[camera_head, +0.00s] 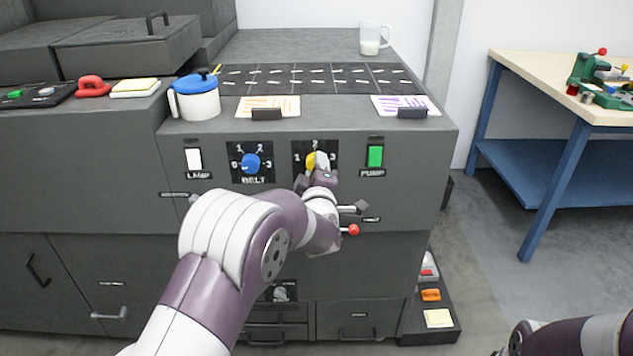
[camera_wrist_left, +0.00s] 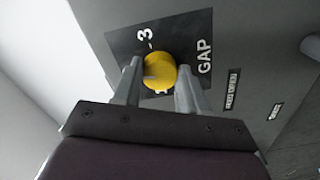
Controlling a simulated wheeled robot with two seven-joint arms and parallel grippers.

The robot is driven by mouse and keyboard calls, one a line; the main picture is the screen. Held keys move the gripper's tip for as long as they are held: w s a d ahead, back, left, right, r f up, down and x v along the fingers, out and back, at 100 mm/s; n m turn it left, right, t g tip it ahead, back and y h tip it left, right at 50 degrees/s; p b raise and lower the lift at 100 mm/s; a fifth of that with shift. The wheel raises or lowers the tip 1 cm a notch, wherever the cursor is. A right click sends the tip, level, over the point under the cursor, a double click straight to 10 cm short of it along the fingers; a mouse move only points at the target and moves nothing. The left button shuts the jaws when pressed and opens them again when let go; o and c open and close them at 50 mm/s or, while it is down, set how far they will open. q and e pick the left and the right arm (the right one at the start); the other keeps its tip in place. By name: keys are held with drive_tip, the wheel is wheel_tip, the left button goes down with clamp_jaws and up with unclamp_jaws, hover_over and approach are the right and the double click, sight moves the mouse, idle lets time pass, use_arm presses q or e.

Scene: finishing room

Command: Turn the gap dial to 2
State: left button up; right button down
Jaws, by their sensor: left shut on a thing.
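The gap dial is a yellow round knob (camera_head: 317,160) on a black square plate on the machine's front, with 1, 2 and 3 printed around it. My left gripper (camera_head: 318,175) reaches it from below and partly covers the plate. In the left wrist view the knob (camera_wrist_left: 160,70) sits between the two grey fingers, and my left gripper (camera_wrist_left: 158,86) is shut on it. The word GAP and a 3 show on the plate there. Which number the knob points at is not clear. My right gripper is out of view; part of my right arm shows at the lower right.
A blue belt dial (camera_head: 250,163) and a white lamp switch (camera_head: 194,159) are left of the gap dial. A green pump switch (camera_head: 375,156) is close on its right. A red-tipped lever (camera_head: 350,230) is below. Open floor lies right of the machine.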

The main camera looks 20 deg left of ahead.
use_arm(q)
drive_tip(key=shift+f+n+b, duration=0.15)
drive_tip(key=shift+n+b, duration=1.05)
drive_tip(key=o, duration=1.1)
drive_tip(key=shift+c, duration=0.2)
drive_tip(key=shift+s, duration=0.15)
drive_tip(key=p+v, duration=0.1)
drive_tip(key=v, duration=1.1)
drive_tip(key=shift+s+r, duration=0.2)
drive_tip(key=shift+s, duration=0.05)
drive_tip(key=shift+d, duration=0.1)
